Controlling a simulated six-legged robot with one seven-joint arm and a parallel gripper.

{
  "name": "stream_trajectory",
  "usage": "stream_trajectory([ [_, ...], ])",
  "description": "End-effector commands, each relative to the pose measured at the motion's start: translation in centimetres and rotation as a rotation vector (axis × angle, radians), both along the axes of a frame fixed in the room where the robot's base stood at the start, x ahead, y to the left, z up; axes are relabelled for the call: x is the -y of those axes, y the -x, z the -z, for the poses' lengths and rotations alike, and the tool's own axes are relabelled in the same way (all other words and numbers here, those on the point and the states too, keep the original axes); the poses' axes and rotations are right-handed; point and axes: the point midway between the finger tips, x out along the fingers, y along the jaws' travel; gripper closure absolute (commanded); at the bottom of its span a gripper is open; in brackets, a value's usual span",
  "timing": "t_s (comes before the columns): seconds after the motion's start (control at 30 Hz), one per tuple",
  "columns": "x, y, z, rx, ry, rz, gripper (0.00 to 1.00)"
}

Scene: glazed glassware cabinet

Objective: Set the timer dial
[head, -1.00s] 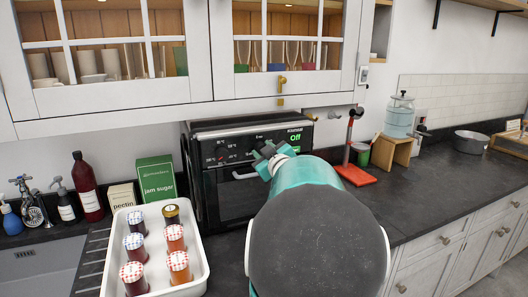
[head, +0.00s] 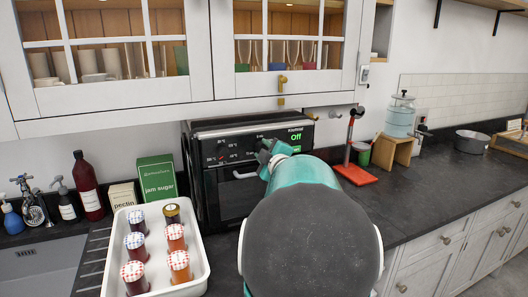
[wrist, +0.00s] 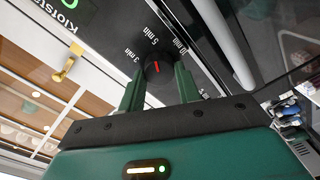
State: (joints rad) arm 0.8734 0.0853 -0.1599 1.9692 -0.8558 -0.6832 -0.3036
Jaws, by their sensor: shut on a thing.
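The timer dial (wrist: 158,68) is a dark round knob with a red pointer mark, ringed by minute labels including 3, 5 and 10 min, in the wrist view. My gripper (wrist: 157,80) has one green finger on each side of it and is shut on it. The knob sits on the black front panel of the countertop oven (head: 228,195), whose display (head: 296,136) reads "Off" in green. In the head view my gripper (head: 268,152) is at the panel's upper right, and my arm and gripper hide the timer dial and part of the oven front.
A white tray (head: 205,270) of lidded jars stands in front left of the oven. A jam sugar box (head: 156,178) and bottles are at left. A red stand (head: 355,174) is at right. Glazed wall cabinets (head: 110,98) hang above.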

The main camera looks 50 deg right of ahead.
Motion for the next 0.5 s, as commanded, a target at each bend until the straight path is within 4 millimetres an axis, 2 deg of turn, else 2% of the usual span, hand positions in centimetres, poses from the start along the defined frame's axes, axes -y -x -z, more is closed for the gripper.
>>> stream_trajectory([
  [0.27, -0.01, 0.03, 0.06, -0.001, -0.002, 0.000, 0.90],
  [0.3, -0.01, 0.03, 0.06, -0.001, -0.002, 0.000, 0.59],
  [0.37, -0.01, 0.03, 0.05, 0.000, -0.001, 0.000, 0.47],
  [0.5, 0.00, 0.03, 0.03, 0.001, -0.001, 0.000, 0.46],
])
